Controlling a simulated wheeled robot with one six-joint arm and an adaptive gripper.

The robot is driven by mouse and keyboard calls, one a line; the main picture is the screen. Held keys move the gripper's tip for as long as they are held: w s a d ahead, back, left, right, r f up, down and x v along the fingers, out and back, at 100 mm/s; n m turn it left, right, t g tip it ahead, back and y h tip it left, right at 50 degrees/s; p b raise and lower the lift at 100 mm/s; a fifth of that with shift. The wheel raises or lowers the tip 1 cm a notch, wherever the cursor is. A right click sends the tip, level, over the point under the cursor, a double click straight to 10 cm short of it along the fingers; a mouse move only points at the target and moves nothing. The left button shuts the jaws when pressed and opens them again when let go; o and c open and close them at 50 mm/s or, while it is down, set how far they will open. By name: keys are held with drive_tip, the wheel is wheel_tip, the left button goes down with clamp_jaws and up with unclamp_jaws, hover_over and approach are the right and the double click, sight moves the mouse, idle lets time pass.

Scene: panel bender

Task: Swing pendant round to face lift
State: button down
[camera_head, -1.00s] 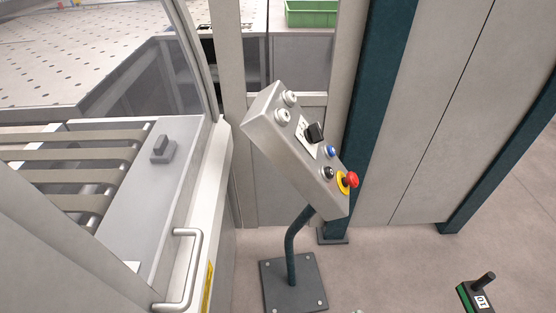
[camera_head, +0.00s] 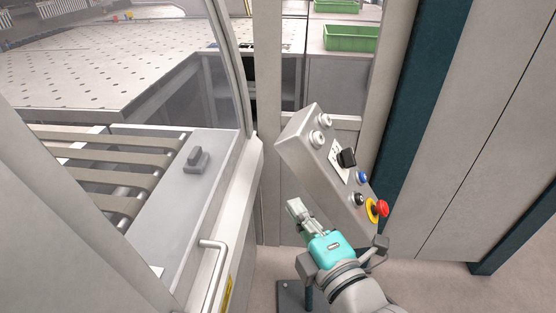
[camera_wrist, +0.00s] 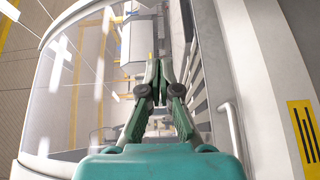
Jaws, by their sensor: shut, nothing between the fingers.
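The pendant (camera_head: 315,165) is a grey metal box, tilted on a post. Its face has white, blue and black buttons, a black rotary switch and a red stop button on a yellow ring, and it faces up and to the right. My gripper (camera_head: 295,206) is in front of the pendant's lower left side, its shut, empty fingers pointing up and left. I cannot tell whether it touches the box. The arm hides the pendant's post and much of its base plate (camera_head: 288,292). In the wrist view the shut fingers (camera_wrist: 154,68) show against the machine. I cannot tell which part is the lift.
A machine with dark belts (camera_head: 105,178), a grey ledge and a clear curved guard (camera_head: 205,70) stands at left. A bar handle (camera_head: 212,268) juts out near my arm. A dark teal post (camera_head: 425,90) and grey panels stand at right. Green bins (camera_head: 350,38) lie beyond.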

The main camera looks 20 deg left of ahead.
drive_tip(key=w+d+r+x, duration=0.1)
drive_tip(key=x, duration=1.2)
drive_tip(key=shift+w+n, duration=0.3)
drive_tip(key=shift+n, duration=0.1)
drive_tip(key=shift+d+f, duration=0.1)
drive_tip(key=shift+w, duration=0.15)
